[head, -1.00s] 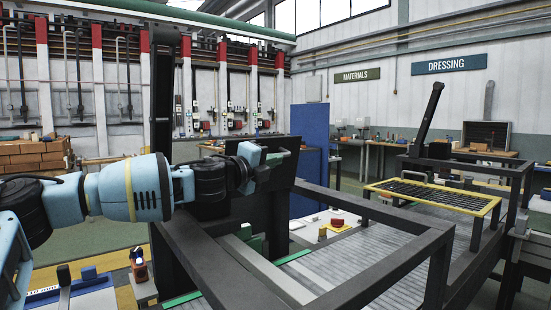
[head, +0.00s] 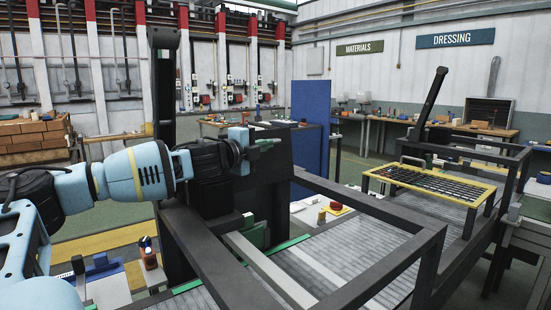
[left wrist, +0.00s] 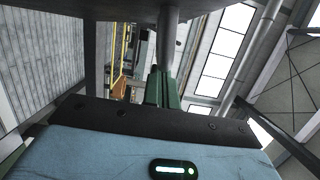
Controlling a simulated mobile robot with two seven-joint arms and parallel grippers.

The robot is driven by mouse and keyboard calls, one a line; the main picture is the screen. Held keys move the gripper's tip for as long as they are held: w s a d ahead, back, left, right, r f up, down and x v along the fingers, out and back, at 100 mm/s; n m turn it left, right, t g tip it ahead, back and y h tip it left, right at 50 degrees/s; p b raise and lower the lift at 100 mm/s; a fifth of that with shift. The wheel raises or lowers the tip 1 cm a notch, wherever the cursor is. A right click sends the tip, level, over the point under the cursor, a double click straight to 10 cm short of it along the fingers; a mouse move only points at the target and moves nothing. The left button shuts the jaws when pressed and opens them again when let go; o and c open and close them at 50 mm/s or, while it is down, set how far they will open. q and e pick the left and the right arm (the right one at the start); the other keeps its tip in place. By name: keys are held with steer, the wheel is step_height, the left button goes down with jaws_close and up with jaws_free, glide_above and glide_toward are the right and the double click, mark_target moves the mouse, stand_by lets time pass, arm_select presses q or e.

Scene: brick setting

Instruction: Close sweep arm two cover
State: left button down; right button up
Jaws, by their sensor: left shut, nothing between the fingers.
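My left gripper (head: 262,146) reaches in from the left in the head view. Its green fingers are shut and empty, in front of the upper part of a dark upright panel (head: 284,182). I cannot tell whether they touch it. The green fingers (left wrist: 154,88) also show in the left wrist view, pointing away beside a grey post (left wrist: 167,38). I cannot tell which dark part is the sweep arm two cover; the panel is partly hidden by my gripper and wrist. My right gripper is not in view.
A dark frame (head: 385,208) surrounds a grey slatted bed (head: 335,258) at the front right. A tall dark post (head: 165,95) stands behind my wrist. A yellow-edged grate (head: 432,186) and a blue partition (head: 311,125) stand farther back.

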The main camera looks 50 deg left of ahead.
arm_select(q)
steer(key=a+n, duration=0.1)
steer(key=a+r+n, duration=0.1)
steer(key=a, duration=0.1)
steer(key=shift+w+a+g, duration=0.2)
steer(key=shift+a+g, duration=0.1)
steer(key=shift+a, duration=0.9)
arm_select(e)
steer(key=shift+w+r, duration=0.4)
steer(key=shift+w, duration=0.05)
